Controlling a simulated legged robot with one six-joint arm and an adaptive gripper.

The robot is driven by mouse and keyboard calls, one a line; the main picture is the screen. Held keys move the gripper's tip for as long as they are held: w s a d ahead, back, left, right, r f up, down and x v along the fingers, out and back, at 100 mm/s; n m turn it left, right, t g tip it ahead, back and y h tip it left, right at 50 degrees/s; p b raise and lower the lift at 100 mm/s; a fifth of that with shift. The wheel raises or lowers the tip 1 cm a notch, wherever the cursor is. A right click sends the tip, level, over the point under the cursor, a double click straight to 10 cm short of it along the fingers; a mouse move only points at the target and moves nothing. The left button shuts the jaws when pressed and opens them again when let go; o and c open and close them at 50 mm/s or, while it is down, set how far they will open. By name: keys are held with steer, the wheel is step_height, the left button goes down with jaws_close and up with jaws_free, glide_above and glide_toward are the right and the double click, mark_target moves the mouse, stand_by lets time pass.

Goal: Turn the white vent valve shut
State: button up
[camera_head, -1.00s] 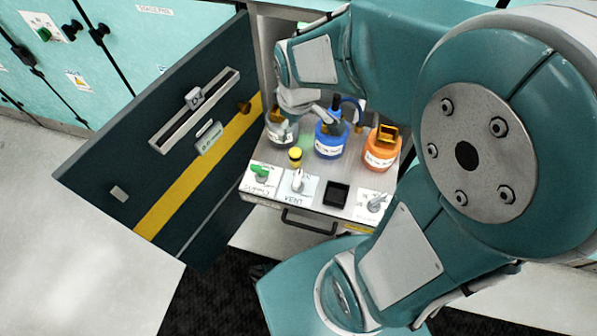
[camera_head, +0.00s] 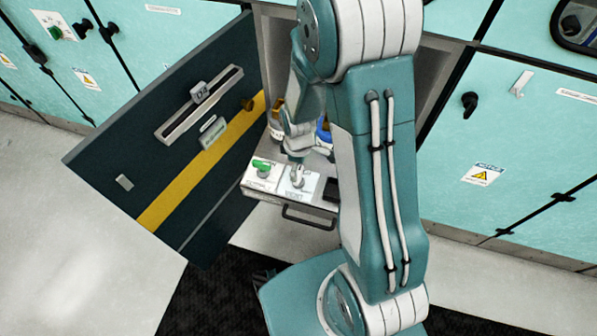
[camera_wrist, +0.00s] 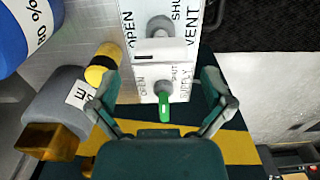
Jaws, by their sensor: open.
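My gripper (camera_head: 299,152) is just above and behind the valve in the head view. In the wrist view my gripper (camera_wrist: 162,84) is open and empty, its two fingers spread either side of the green supply valve (camera_wrist: 164,100). No contact with the vent valve is visible.
The green supply valve (camera_head: 262,165) is left of the vent valve. A dark open door (camera_head: 160,140) with a yellow stripe borders the left. My arm hides the panel's right side.

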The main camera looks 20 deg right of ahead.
mark_target(298, 172)
steer(key=shift+f, duration=2)
steer(key=c, duration=1)
steer(key=shift+o, duration=0.2)
